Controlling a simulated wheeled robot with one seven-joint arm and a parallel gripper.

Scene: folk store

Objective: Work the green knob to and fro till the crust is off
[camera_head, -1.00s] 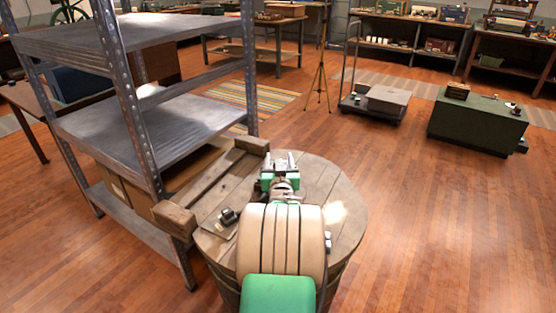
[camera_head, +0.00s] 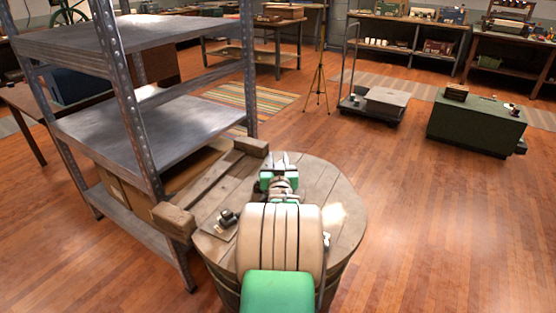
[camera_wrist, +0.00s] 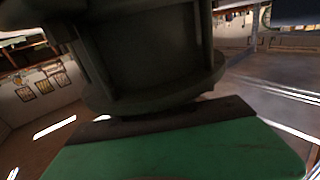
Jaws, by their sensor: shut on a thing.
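My gripper (camera_head: 281,160) is over the round wooden barrel top (camera_head: 342,192), near its far edge. Its pale fingertips point away from me, ahead of a green and grey wrist part. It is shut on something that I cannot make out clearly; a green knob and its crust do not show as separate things. In the wrist view a dark, rounded body (camera_wrist: 150,55) fills the upper middle. A broad green surface (camera_wrist: 180,150) with a dark strip along its top lies below it. I cannot tell whether that green belongs to the knob.
A small dark device (camera_head: 228,217) sits on the barrel's left side, near a wooden frame (camera_head: 212,185). A metal shelf (camera_head: 150,130) stands close on the left. Open floor lies to the right, with a green chest (camera_head: 475,130) and a low cart (camera_head: 362,115) farther back.

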